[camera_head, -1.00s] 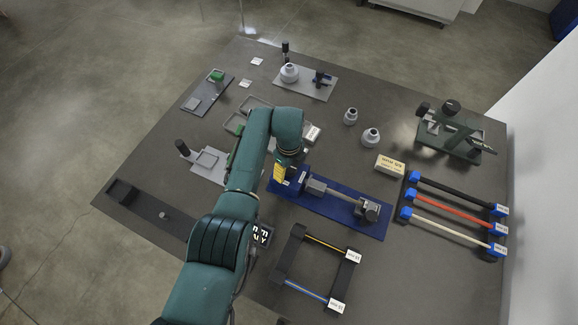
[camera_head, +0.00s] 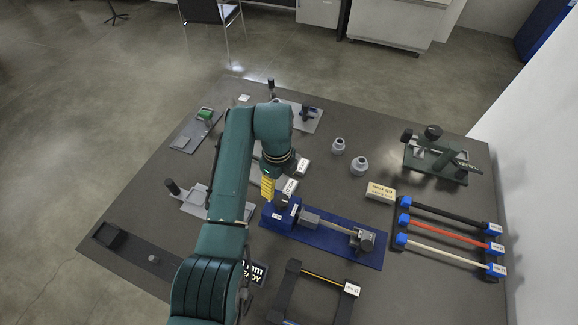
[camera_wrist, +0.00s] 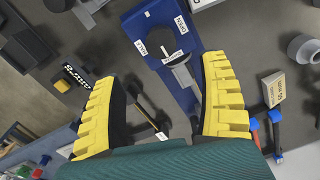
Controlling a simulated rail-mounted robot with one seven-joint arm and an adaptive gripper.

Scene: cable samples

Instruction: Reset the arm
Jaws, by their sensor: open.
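My green arm reaches over the dark table (camera_head: 318,203) in the head view. My gripper (camera_head: 268,188) points down above the left end of a blue fixture plate (camera_head: 330,240); one yellow finger shows. In the wrist view my gripper (camera_wrist: 160,110) is open, its two yellow ribbed fingers wide apart with nothing between them gripped.
Black, red and white cable samples (camera_head: 448,243) lie at the right. A black frame (camera_head: 340,312) is at the front. Grey round fittings (camera_head: 359,165), a labelled box (camera_head: 380,192) and a dark green fixture (camera_head: 436,155) stand behind. A white wall (camera_head: 540,150) borders the right.

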